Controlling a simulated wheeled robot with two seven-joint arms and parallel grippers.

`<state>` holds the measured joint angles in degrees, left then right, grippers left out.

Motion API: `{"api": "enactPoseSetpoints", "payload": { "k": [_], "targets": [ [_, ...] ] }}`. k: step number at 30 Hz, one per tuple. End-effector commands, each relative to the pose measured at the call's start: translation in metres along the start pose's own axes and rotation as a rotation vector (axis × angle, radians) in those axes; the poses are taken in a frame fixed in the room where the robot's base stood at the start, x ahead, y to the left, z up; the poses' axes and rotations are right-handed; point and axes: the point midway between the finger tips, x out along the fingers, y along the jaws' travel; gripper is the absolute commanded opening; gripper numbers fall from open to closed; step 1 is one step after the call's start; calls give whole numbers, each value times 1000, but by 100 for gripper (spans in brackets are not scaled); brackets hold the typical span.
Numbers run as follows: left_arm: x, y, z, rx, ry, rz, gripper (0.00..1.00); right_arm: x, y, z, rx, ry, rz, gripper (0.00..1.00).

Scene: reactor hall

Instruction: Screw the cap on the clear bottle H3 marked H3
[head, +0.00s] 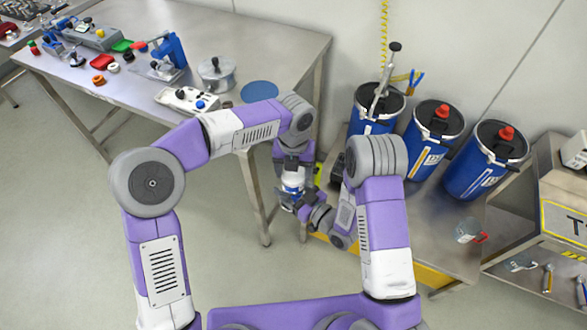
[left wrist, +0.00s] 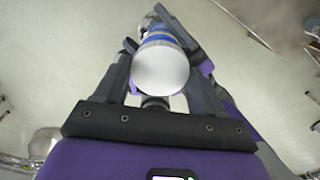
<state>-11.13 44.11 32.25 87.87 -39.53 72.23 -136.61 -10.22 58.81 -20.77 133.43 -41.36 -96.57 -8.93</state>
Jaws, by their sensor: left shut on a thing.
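My left gripper (head: 292,165) points down in the head view, shut on a small white-and-blue thing (head: 292,183). In the left wrist view, its round white top (left wrist: 160,70) lies between the fingers of my left gripper (left wrist: 167,58), with a blue band beyond it. I cannot tell whether the fingers hold a cap or the bottle's body. No H3 mark is readable. My right gripper (head: 303,203) is just below and beside the thing; its fingers are too small and hidden to tell whether they grip it.
A metal table (head: 150,90) at upper left holds blue stands, a metal pot (head: 216,74) and small colored parts. Blue drums (head: 432,135) stand at right. A clear container with red (head: 468,231) is on the metal surface below them. Open floor lies at left.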

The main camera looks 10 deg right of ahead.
Motion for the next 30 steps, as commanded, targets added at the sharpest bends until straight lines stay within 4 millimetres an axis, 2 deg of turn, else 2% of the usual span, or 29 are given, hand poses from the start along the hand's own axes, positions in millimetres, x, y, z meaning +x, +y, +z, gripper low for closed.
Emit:
{"api": "enactPoseSetpoints", "payload": {
  "k": [1, 6, 17, 20, 30],
  "targets": [
    [-1, 0, 0, -2, -2, 0, 74, 0, 0, 0, 0, 0, 0, 0],
    [0, 0, 0, -3, -2, 0, 99, 0, 0, 0, 0, 1, 0, 0],
    [-6, 0, 0, -5, -2, 0, 99, 0, 0, -1, 0, 2, 0, 0],
    [-18, 0, 1, -5, -3, -2, 99, 0, 0, -1, 0, 2, 0, 0],
    [-90, -1, 1, -4, -6, -2, 99, 0, 0, -1, 0, 2, 0, 0]
  ]
}}
